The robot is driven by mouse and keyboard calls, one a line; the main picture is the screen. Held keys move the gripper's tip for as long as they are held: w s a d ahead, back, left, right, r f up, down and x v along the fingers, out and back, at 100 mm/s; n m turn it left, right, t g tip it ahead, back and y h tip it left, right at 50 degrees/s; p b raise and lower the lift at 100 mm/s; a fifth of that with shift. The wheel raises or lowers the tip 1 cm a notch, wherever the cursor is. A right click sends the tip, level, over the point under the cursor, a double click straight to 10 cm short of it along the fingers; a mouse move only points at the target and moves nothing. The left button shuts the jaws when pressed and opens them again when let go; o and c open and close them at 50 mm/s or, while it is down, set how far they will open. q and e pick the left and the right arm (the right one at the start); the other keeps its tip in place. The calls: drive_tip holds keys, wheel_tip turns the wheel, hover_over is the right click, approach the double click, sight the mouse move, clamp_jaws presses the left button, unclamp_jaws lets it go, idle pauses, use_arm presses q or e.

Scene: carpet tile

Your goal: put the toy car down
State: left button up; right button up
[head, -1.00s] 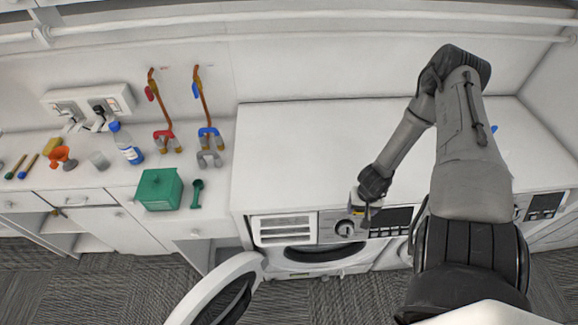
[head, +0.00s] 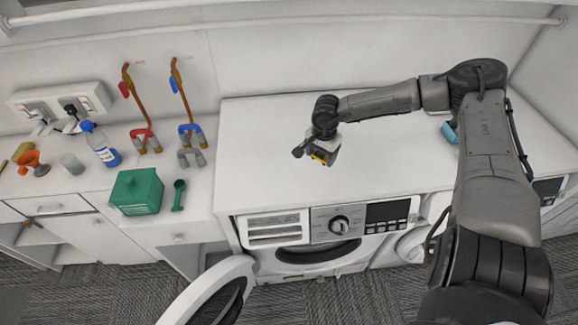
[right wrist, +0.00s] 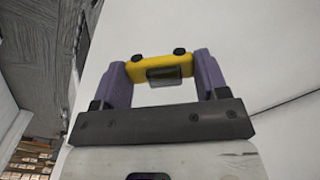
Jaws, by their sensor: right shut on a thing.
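The toy car (right wrist: 160,69) is yellow with dark wheels and a dark window. In the right wrist view it sits between the two purple fingers of my right gripper (right wrist: 162,76), which is shut on it. In the head view my right gripper (head: 316,157) is over the white top of the washing machines (head: 260,140), left of its middle. Only a small yellow part of the car (head: 321,158) shows below the gripper there. I cannot tell whether the car touches the surface. My left gripper is not in view.
The white top is clear around the gripper; a teal object (head: 450,131) lies farther right, partly behind my arm. A washer door (head: 212,292) hangs open in front. The left counter holds a green box (head: 136,192), a green scoop (head: 178,195), a bottle (head: 101,145) and several tools.

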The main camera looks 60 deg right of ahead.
drive_tip(key=shift+w+f+b, duration=0.35)
drive_tip(key=shift+b, duration=0.05)
drive_tip(key=shift+w+a+f+b, duration=0.2)
drive_tip(key=shift+w+f+b, duration=0.3)
drive_tip(key=shift+w+b, duration=0.4)
drive_tip(key=p, duration=0.3)
hover_over(286, 172)
drive_tip(key=f, duration=0.2)
drive_tip(key=s+f, duration=0.1)
drive_tip(key=f, duration=0.1)
drive_tip(key=shift+a+f, duration=0.1)
drive_tip(key=shift+f, duration=0.1)
drive_tip(key=shift+w+f, duration=0.3)
drive_tip(key=shift+w, duration=0.2)
wheel_tip(286, 172, down, 3)
drive_tip(key=shift+a+f+p, duration=0.1)
drive_tip(key=shift+f+p, duration=0.05)
drive_tip(key=shift+p, duration=0.65)
drive_tip(key=shift+f, duration=0.45)
drive_tip(key=shift+f, duration=0.1)
